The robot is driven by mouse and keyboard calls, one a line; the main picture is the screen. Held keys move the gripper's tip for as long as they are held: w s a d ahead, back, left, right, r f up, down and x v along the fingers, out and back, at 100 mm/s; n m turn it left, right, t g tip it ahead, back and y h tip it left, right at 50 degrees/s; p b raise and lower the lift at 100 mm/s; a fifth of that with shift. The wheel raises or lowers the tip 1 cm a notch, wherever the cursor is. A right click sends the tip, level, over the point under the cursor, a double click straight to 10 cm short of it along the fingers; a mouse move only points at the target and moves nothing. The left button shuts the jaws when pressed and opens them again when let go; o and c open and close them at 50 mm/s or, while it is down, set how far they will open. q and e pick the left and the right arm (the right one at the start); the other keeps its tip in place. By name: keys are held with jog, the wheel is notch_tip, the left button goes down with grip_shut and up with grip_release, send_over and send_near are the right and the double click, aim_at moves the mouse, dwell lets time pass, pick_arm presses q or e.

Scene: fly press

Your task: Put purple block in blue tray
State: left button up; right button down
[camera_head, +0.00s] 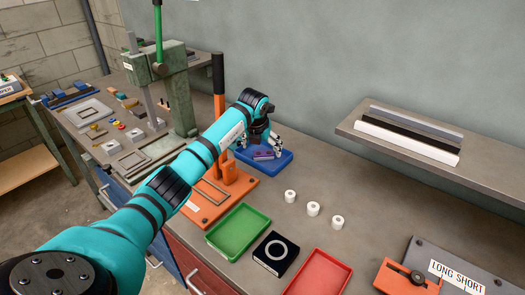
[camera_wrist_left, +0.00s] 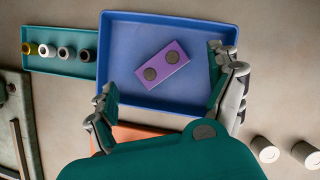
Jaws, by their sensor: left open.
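The purple block (camera_wrist_left: 162,64) lies flat inside the blue tray (camera_wrist_left: 134,93), tilted at an angle, with two dark round spots on its top. In the head view the purple block (camera_head: 263,155) also shows in the blue tray (camera_head: 287,160), beyond the orange press base. My left gripper (camera_wrist_left: 170,92) is open above the tray, with its fingers apart on either side and nothing between them. It also shows in the head view (camera_head: 262,147) at the tray. My right gripper is not in view.
Several white cylinders (camera_head: 313,208) stand right of the orange press base (camera_head: 210,212). A green tray (camera_head: 238,231), a black block with a white ring (camera_head: 275,255) and a red tray (camera_head: 318,274) lie nearer. A teal tray with small cylinders (camera_wrist_left: 62,63) sits left of the blue tray.

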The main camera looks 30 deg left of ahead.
pick_arm(q)
jog(key=b+v, duration=0.1)
jog(key=v, duration=0.8)
jog(key=shift+r, duration=0.35)
jog(key=shift+s+r, duration=0.1)
